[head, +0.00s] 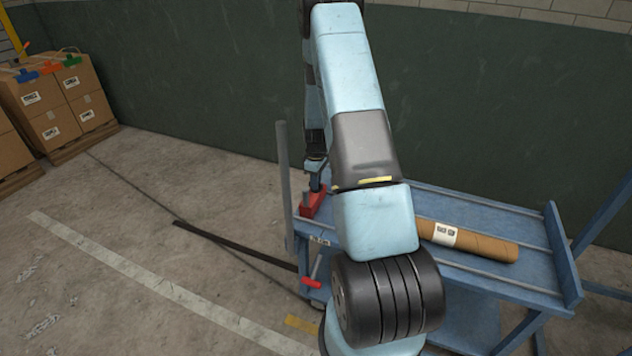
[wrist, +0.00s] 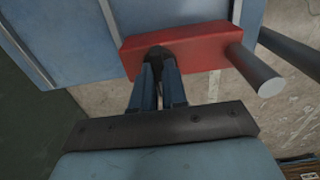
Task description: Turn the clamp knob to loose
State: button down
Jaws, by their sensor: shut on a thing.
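The red clamp (head: 312,202) sits at the near left corner of the blue bench, beside an upright grey post (head: 283,175). It also shows in the wrist view (wrist: 195,42) as a red block with the post (wrist: 252,68) at its right end. The dark clamp knob (wrist: 157,52) is on the block's face, mostly hidden by the fingers. My gripper (wrist: 159,66) is shut on the knob. In the head view my gripper (head: 316,184) is small and partly behind my arm. I cannot tell the knob's angle.
A brown cardboard tube (head: 480,243) lies on the blue bench (head: 500,280). A red T-handle (head: 315,270) sticks out below the bench's front edge. Stacked cartons (head: 55,105) stand at the far left. The floor left of the bench is mostly clear.

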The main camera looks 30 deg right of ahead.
jog(key=shift+m, duration=0.4)
jog(key=m, duration=1.2)
jog(key=shift+w+m, duration=0.1)
jog(key=shift+m, duration=0.2)
jog(key=m, duration=0.5)
jog(key=shift+w+r+m, duration=0.1)
jog(key=shift+m, duration=2.7)
jog(key=c, duration=1.2)
grip_release()
jog(key=shift+o, duration=0.2)
